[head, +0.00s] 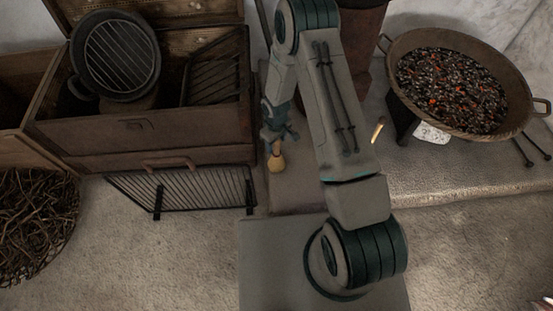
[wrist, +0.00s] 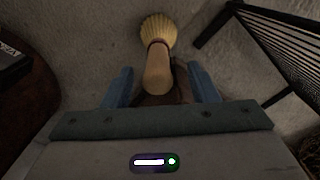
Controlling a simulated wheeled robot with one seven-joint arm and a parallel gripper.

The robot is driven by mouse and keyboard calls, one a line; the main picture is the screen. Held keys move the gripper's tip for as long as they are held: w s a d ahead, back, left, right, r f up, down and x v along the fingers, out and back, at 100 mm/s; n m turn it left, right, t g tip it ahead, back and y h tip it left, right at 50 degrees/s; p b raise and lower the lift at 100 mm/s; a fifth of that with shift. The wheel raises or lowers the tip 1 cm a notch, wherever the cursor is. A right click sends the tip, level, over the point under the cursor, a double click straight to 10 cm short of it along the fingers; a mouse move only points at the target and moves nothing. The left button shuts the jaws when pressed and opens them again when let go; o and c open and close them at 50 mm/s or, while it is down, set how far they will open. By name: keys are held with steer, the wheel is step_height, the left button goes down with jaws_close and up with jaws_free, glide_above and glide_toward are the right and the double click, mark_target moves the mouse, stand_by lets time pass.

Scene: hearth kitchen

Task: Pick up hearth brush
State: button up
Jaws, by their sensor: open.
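The hearth brush (wrist: 158,30) shows in the wrist view with pale, fanned bristles at the top and a light wooden handle pointing toward my gripper (wrist: 162,78). My gripper is open, with one blue finger on each side of the handle's near end. I cannot tell whether either finger touches it. In the head view the brush (head: 276,163) is a small tan shape just below my gripper (head: 277,140), beside the wooden chest; most of its handle is hidden by the gripper.
A wooden chest (head: 185,140) holding a round grill pan (head: 115,55) stands left. A black slatted rack (head: 190,188) lies in front of it and shows close at right in the wrist view (wrist: 285,35). A bowl of embers (head: 455,85) stands right on a stone ledge.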

mark_target(276, 154)
step_height(276, 154, down, 4)
steer(key=shift+d+b, duration=0.1)
steer(key=shift+b, duration=0.6)
steer(key=c, duration=1.1)
steer(key=shift+o, duration=0.2)
steer(key=shift+w+r, duration=0.1)
steer(key=shift+r, duration=0.1)
